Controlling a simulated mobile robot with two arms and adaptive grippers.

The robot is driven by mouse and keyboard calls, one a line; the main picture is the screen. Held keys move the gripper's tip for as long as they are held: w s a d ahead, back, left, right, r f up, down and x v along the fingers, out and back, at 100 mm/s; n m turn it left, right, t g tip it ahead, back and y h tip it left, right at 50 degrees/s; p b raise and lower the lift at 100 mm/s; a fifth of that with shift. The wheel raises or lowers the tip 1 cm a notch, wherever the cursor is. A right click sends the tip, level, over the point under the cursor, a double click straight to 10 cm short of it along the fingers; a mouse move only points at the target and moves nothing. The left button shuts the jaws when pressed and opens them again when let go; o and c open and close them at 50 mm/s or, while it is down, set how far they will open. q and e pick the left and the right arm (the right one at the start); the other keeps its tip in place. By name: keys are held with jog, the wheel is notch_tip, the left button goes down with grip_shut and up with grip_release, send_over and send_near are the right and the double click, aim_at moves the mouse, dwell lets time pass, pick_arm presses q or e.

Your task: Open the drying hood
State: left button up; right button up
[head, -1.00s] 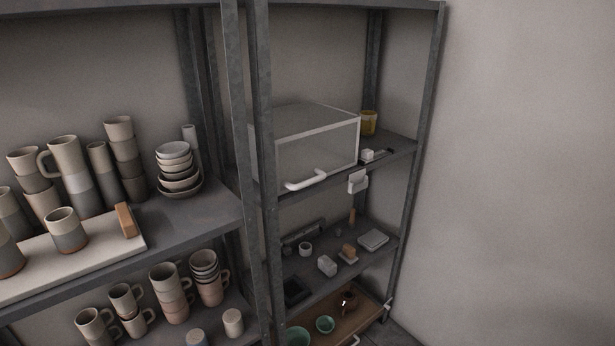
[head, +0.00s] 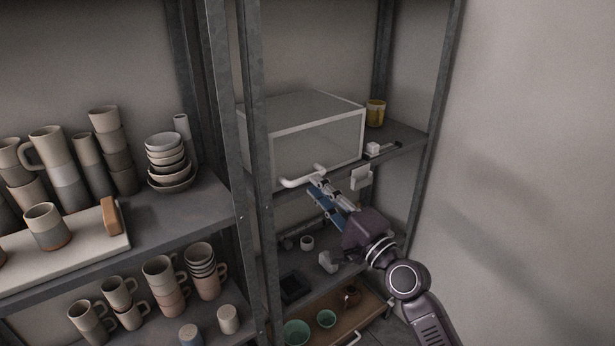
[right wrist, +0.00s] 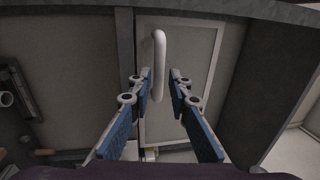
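The drying hood (head: 325,146) is a grey box with a light-framed front panel on the right shelf unit; it is closed. Its white bar handle (head: 292,183) runs along the lower front edge. My right gripper (head: 317,182) is at the handle, its blue-padded fingers reaching up from the lower right. In the right wrist view the two fingers of the gripper (right wrist: 162,76) are apart, and the handle (right wrist: 159,50) lies ahead, its near end about between the fingertips. I cannot tell whether they touch it. My left gripper is not in view.
A metal post (head: 257,170) stands just left of the hood. A yellow jar (head: 375,113) and a small white item (head: 373,148) sit to its right on the shelf. Small objects fill the shelf below. Stacked mugs (head: 165,290) and bowls (head: 166,160) stand on the left shelves.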

jog(key=shift+x, duration=2.3)
jog(key=shift+f, duration=0.1)
jog(key=shift+c, duration=0.2)
grip_shut()
